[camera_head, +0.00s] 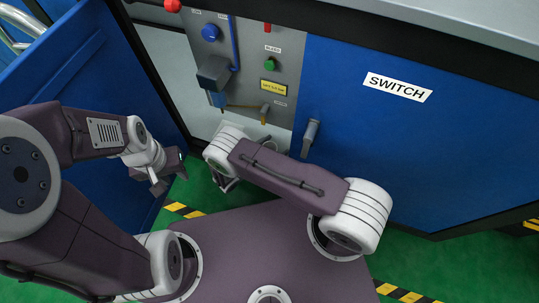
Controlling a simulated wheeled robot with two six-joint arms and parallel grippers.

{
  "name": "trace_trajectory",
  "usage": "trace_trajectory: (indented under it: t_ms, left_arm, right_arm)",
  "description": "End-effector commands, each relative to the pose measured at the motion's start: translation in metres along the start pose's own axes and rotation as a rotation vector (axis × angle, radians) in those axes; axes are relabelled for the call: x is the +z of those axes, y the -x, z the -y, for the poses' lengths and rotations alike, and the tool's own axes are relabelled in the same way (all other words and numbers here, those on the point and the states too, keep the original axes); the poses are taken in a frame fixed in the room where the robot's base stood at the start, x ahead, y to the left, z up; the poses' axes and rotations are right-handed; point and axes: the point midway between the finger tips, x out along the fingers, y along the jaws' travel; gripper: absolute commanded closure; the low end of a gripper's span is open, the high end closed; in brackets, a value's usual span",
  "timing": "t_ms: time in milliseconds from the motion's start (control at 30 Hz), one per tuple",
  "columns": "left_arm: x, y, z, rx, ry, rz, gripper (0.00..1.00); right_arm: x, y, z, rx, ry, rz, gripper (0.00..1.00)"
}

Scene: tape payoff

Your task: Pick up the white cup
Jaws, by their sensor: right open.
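I cannot make out a white cup for certain in the head view. The space inside the open cabinet is partly hidden behind my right arm. My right gripper (226,181) points down, away from the camera, near the cabinet's lower opening; it is open, and its fingers are mostly hidden by its wrist. My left gripper (166,176) is in front of the open blue door, left of the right gripper. Its fingers show at an angle, with nothing clearly seen between them.
A grey control panel (246,82) with coloured knobs and a hanging grey box (213,72) is above the opening. A blue door (90,70) stands open at left. A closed blue SWITCH door (420,150) with a grey handle (310,138) is at right. Green floor lies below.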

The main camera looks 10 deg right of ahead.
Motion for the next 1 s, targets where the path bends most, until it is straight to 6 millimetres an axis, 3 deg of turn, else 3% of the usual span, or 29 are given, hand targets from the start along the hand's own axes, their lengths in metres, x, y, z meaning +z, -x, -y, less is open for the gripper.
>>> trace_trajectory:
  t_ms: [167, 400, 667, 1000]
  left_arm:
    - [0.000, 0.001, 0.000, 0.000, 0.000, 0.000, 0.64]
    - [0.000, 0.001, 0.000, 0.000, 0.000, -0.001, 0.64]
    - [-0.001, 0.007, 0.000, 0.000, 0.000, 0.000, 0.64]
    - [-0.007, 0.065, -0.001, 0.000, 0.000, -0.001, 0.64]
  right_arm:
    - [0.001, 0.000, 0.000, 0.000, 0.000, 0.000, 0.26]
    - [0.001, 0.000, 0.000, 0.000, 0.000, 0.000, 0.92]
    - [0.008, 0.003, 0.000, 0.000, 0.000, 0.000, 0.92]
    - [0.083, 0.030, 0.000, 0.000, -0.001, 0.000, 0.92]
